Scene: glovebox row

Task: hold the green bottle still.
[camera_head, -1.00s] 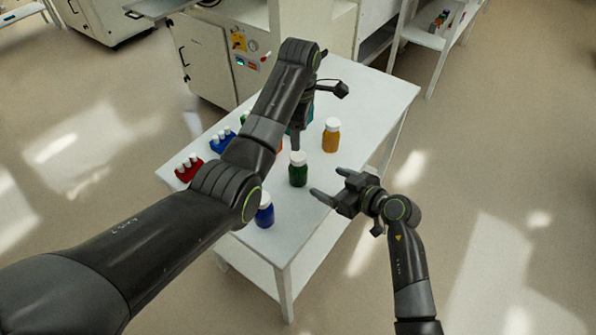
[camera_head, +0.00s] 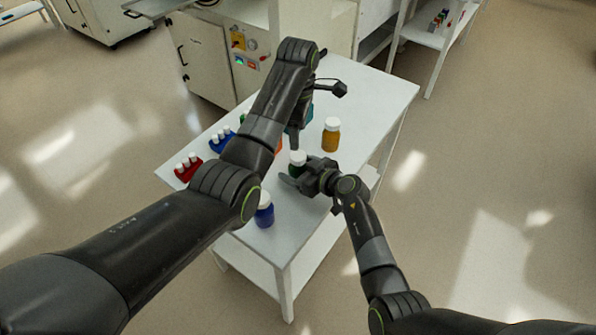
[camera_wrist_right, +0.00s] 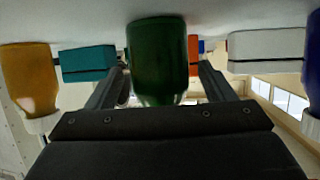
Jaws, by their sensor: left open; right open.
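The green bottle (camera_head: 294,170) with a white cap stands upright on the white table (camera_head: 372,92). My right gripper (camera_head: 299,170) is at the bottle, open, with one finger on each side of it. In the right wrist view, which looks upside down, the green bottle (camera_wrist_right: 158,60) sits between the two spread fingers (camera_wrist_right: 160,88). I cannot tell whether either finger touches it. My left gripper (camera_head: 294,136) is open, pointing down over the table behind the green bottle, and partly hidden by my left arm.
An orange-yellow bottle (camera_head: 331,135) stands behind and right of the green one. A blue bottle (camera_head: 264,210) stands nearer, at front left. Red (camera_head: 188,167) and blue (camera_head: 221,139) racks with white-capped vials lie left. The table's right back is clear.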

